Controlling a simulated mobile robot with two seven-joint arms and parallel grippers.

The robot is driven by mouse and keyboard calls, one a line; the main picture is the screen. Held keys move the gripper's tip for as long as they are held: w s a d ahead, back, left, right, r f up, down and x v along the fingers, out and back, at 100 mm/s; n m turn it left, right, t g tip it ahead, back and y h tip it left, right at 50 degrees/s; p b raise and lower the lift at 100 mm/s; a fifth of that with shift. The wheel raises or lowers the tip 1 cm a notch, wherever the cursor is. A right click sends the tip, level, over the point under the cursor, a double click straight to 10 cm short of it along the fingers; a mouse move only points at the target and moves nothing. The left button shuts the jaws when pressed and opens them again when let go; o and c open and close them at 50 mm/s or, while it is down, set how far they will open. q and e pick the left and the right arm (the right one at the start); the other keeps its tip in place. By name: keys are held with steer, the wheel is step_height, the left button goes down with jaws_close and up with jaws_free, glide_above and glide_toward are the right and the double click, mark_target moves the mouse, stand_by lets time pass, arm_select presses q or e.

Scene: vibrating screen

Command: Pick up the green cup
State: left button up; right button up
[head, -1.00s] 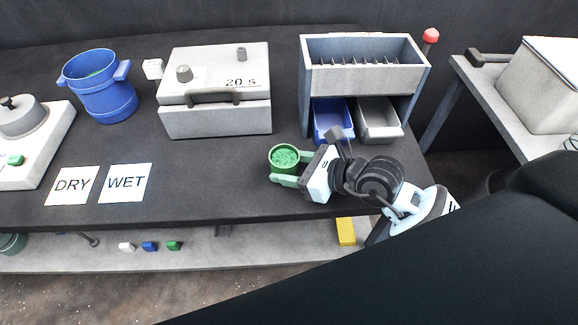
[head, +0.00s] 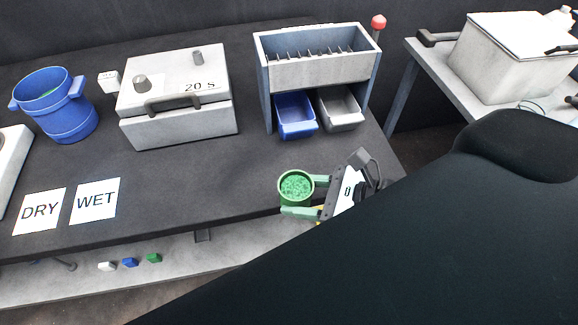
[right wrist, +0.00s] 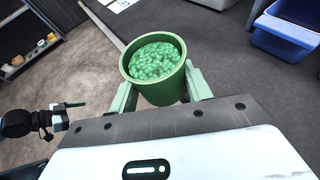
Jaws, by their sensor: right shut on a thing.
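The green cup (head: 297,188) is upright and full of small green pieces. My right gripper (head: 308,196) is shut on it, with one finger on each side. In the head view the cup shows over the front part of the black table (head: 190,180). In the right wrist view the cup (right wrist: 155,68) sits between the green fingers of my right gripper (right wrist: 158,90), with floor visible below and around it. My left gripper is not in the head view.
A splitter box (head: 318,72) with a blue tray (head: 296,118) and a grey tray (head: 341,110) stands behind the cup. A grey box marked 20 S (head: 178,130), a blue bucket (head: 62,118), and DRY (head: 40,211) and WET (head: 95,201) cards are to the left.

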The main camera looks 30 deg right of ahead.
steer(key=shift+s+d+r+p, duration=0.1)
steer(key=shift+s+d+p, duration=0.15)
steer(key=shift+s, duration=0.45)
steer(key=shift+s+d+r+p, duration=0.1)
steer(key=shift+s+p, duration=0.15)
steer(key=shift+s, duration=0.4)
steer(key=shift+f, duration=0.1)
